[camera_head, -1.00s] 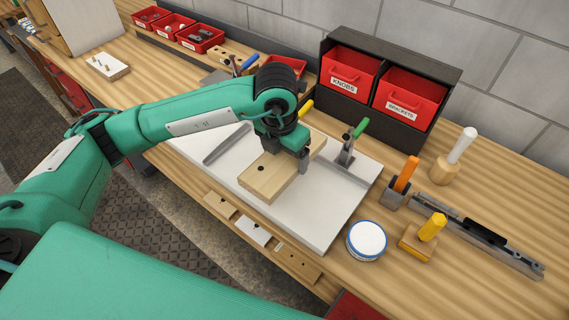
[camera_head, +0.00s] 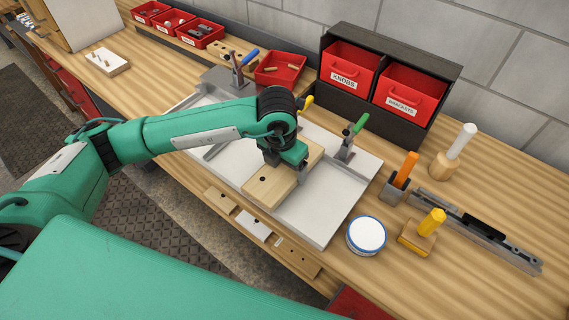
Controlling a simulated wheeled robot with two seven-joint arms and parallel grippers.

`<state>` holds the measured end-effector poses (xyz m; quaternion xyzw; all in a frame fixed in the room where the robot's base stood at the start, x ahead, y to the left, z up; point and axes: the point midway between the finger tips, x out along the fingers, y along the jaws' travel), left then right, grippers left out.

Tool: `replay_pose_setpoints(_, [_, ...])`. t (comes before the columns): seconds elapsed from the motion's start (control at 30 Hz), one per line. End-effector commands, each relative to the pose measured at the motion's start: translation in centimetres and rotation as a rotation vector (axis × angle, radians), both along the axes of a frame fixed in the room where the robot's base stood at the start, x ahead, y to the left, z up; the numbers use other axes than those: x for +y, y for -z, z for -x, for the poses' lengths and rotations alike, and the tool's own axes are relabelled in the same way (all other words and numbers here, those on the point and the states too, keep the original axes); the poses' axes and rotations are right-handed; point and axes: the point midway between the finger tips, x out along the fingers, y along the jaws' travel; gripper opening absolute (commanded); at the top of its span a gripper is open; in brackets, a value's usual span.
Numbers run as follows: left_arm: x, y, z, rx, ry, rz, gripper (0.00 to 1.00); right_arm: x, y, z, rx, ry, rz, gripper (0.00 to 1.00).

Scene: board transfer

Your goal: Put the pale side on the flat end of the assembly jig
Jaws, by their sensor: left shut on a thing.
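The pale side (camera_head: 268,187) is a light wooden board with a dark hole near its near end. It lies level over the middle of the white assembly jig (camera_head: 318,222). My left gripper (camera_head: 287,165) comes down on it from above and is shut on it, hiding part of its middle. I cannot tell whether the board touches the jig. The jig carries low metal rails and a green-handled clamp (camera_head: 346,146) at its back right. A blue-handled clamp (camera_head: 240,66) stands at its far left. My right gripper is out of view.
A white tub with a blue rim (camera_head: 366,236), a yellow-handled block (camera_head: 420,235) and an orange-handled tool (camera_head: 401,177) stand right of the jig. Red bins in a black rack (camera_head: 376,127) stand behind. Several small wooden pieces (camera_head: 298,263) lie along the front edge.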

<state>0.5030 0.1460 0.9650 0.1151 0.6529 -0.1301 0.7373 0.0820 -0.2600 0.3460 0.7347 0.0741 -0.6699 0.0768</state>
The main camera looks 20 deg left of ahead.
Motion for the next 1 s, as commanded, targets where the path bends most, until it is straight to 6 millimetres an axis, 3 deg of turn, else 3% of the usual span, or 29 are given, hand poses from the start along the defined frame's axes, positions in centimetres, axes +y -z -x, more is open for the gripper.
replay_pose_setpoints(0.17, [0.0, 0.5, 0.0, -0.002, 0.0, 0.002, 0.48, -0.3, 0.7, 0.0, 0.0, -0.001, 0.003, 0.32])
replay_pose_setpoints(0.2, [0.0, 0.4, 0.0, -0.001, 0.0, 0.0, 0.88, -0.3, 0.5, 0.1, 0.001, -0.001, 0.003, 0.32])
replay_pose_setpoints(0.27, [0.0, 0.4, 0.0, 0.0, 0.0, 0.0, 0.99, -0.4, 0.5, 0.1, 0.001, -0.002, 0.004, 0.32])
replay_pose_setpoints(0.57, [0.0, 0.2, 0.0, 0.0, 0.0, 0.0, 1.0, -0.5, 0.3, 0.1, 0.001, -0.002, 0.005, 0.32])
replay_pose_setpoints(0.77, [0.0, -1.3, 0.0, 0.0, 0.0, 0.0, 1.0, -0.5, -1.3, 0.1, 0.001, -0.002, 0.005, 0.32])
replay_pose_setpoints(0.8, [0.0, -1.7, 0.0, -0.007, 0.001, 0.002, 1.0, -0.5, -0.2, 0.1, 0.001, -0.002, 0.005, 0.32])
replay_pose_setpoints(1.0, [0.2, -6.5, 0.6, -0.007, 0.001, 0.002, 1.0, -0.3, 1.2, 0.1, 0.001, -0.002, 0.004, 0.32])
